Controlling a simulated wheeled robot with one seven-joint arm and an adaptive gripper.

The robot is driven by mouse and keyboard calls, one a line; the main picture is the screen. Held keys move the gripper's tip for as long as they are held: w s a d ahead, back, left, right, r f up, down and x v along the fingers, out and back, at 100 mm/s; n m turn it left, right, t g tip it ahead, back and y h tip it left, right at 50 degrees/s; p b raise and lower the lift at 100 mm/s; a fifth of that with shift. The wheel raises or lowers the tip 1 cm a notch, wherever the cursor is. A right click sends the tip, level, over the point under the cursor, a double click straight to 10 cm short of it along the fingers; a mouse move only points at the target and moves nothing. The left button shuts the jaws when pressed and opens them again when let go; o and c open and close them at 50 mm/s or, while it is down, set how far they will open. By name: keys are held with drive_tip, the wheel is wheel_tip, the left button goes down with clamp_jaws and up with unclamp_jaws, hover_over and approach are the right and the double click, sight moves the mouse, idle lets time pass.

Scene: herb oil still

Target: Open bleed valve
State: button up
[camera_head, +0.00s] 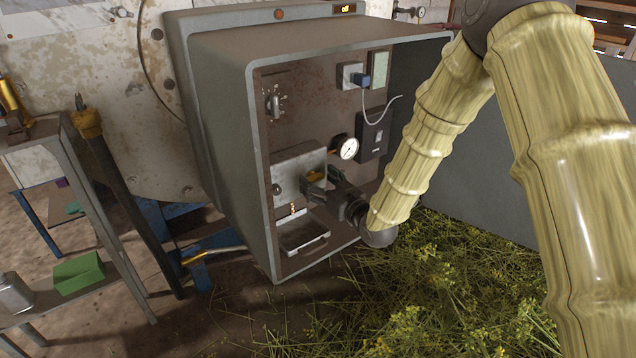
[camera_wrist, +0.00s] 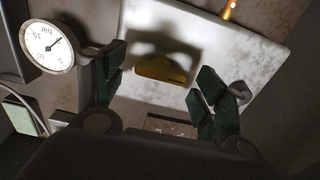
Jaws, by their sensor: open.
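A yellow handle (camera_head: 315,176), which I take to be the bleed valve's, sits on a pale metal plate (camera_head: 292,166) inside the open grey cabinet. In the wrist view the yellow handle (camera_wrist: 165,71) lies across the space between my finger pads, with a dark shadow around it. My gripper (camera_head: 322,188) is in front of the plate, its jaws apart. In the wrist view my gripper (camera_wrist: 160,78) has one green-padded finger on either side of the handle. I see no clear contact. The valve's body is not clearly visible.
A pressure gauge (camera_head: 345,148) is close beside my gripper; it also shows in the wrist view (camera_wrist: 48,46). A small brass spout (camera_head: 293,209) is above a tray (camera_head: 304,236). A rotary switch (camera_head: 273,102) and the cabinet walls (camera_head: 228,150) are nearby. Cut herbs (camera_head: 440,280) cover the floor.

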drive_tip(key=shift+w+a, duration=0.2)
drive_tip(key=shift+w, duration=0.15)
drive_tip(key=c, duration=1)
